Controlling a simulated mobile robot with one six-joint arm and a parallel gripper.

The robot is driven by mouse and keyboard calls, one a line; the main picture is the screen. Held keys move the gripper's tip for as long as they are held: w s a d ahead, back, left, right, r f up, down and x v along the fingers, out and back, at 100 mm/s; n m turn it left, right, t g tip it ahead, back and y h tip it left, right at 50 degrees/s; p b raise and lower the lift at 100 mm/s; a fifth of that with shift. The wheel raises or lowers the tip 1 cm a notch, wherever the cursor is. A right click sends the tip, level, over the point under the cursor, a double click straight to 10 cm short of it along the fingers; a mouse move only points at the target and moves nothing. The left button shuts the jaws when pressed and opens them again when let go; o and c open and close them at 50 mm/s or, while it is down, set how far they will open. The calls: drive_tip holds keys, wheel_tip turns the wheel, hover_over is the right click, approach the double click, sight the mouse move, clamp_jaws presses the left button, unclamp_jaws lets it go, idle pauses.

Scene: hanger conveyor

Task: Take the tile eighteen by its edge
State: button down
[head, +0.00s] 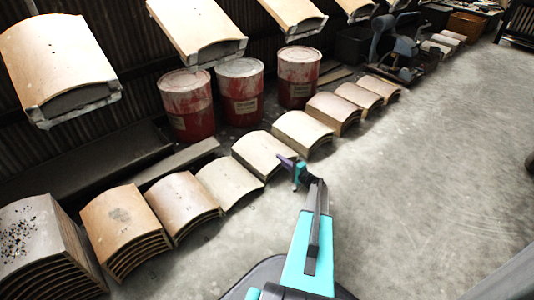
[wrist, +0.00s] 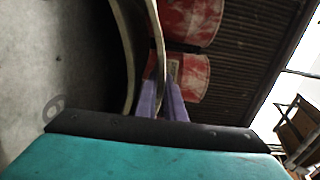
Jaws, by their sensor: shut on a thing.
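My gripper (head: 287,162) is at the right edge of a pale curved tile (head: 262,152) in the floor row. In the wrist view its two purple fingers (wrist: 162,100) are shut on the edge of a thin curved tile (wrist: 157,60), one finger on each side. A second curved edge (wrist: 127,50) lies to the left, outside the fingers. No number is readable on any tile, so I cannot tell by sight which is eighteen. In the head view the held tile still appears to lie in its place in the row.
Stacks of curved tiles (head: 122,222) run diagonally across the floor. Red drums (head: 187,105) stand behind them. More tiles (head: 55,60) hang above on the left and top. The concrete floor (head: 430,170) at right is clear.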

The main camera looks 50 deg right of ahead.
drive_tip(key=shift+r+p, duration=0.3)
drive_tip(key=shift+r, duration=1.95)
drive_tip(key=shift+s, duration=0.1)
